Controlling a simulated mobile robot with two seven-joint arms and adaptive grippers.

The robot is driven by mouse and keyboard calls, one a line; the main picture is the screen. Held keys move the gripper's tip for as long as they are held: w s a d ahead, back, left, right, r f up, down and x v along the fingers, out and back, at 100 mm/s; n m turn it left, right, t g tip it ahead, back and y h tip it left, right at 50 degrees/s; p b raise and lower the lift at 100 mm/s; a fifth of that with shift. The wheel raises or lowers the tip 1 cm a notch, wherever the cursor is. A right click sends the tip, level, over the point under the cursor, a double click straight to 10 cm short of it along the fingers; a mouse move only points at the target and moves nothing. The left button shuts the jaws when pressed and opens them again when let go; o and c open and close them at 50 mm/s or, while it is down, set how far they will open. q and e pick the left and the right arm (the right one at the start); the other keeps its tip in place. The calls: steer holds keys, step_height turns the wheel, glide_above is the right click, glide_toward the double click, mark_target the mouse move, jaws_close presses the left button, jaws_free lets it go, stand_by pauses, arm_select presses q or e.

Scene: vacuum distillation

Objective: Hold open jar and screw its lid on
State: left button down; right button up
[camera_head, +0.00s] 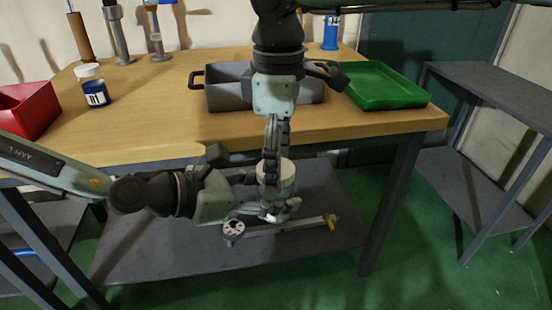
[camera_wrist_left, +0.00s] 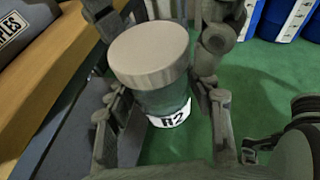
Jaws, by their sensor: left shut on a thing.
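A jar (camera_wrist_left: 160,104) with dark greenish glass and a white label, apparently reading R2, is upright in the left wrist view. A broad pale grey lid (camera_wrist_left: 148,48) sits on top of it; whether its thread is engaged is hidden. The lid also shows in the head view (camera_head: 286,178), in front of the table edge. My left gripper (camera_head: 262,192) comes in from the left and is shut on the jar, one finger on each side. My right gripper (camera_head: 275,180) points down from above, its fingers on either side of the lid. Whether they press on it cannot be made out.
The wooden table (camera_head: 160,130) holds a red bin (camera_head: 28,108), a blue labelled jar (camera_head: 94,90), a grey tray (camera_head: 228,90) and a green tray (camera_head: 380,88). A lower shelf (camera_head: 160,245) lies below the grippers. A grey side table (camera_head: 495,85) stands at right.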

steer(key=shift+r, duration=0.1)
steer(key=shift+r, duration=2.25)
steer(key=shift+a, duration=0.1)
